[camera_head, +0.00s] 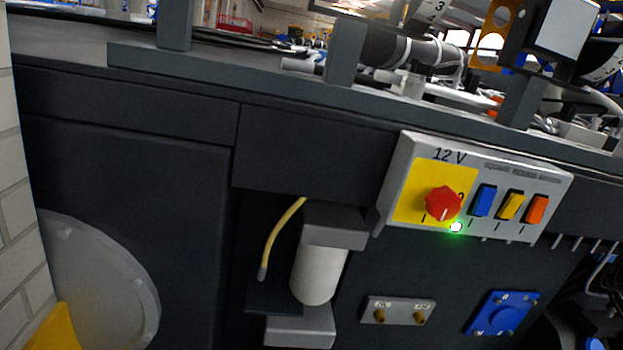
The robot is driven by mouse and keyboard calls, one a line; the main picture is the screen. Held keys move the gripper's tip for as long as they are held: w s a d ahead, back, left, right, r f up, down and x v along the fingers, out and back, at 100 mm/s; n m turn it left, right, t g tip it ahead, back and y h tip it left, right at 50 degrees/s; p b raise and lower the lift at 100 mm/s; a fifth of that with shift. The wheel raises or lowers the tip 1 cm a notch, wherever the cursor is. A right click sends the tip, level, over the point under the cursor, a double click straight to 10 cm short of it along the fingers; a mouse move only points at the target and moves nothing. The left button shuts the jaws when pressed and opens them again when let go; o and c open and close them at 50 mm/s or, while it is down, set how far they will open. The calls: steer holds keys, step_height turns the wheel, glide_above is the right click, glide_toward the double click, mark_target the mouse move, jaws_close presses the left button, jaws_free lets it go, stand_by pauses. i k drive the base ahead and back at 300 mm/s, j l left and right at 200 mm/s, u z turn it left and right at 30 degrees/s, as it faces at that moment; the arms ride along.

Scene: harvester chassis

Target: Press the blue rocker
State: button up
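The blue rocker (484,201) sits on a light grey switch panel (412,153) marked "12 V", on the right side of the view. It is the leftmost of three rockers, with a yellow rocker (510,206) and an orange rocker (536,210) to its right. A red rotary knob (443,203) on a yellow plate is to its left. A small green light (456,227) glows below the knob. The panel looks tilted in the view. My gripper does not show, and nothing covers the blue rocker.
Below the panel are a small grey plate with two brass studs (398,311) and a blue square fitting (502,314). A white cylinder (318,269) in grey brackets and a yellow hose (279,233) are left of them. A brick wall (20,215) borders the left edge.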

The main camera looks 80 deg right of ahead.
mark_target(485, 197)
steer(key=k+j+z, duration=0.1)
steer(key=z, duration=2.15)
steer(key=l, duration=0.1)
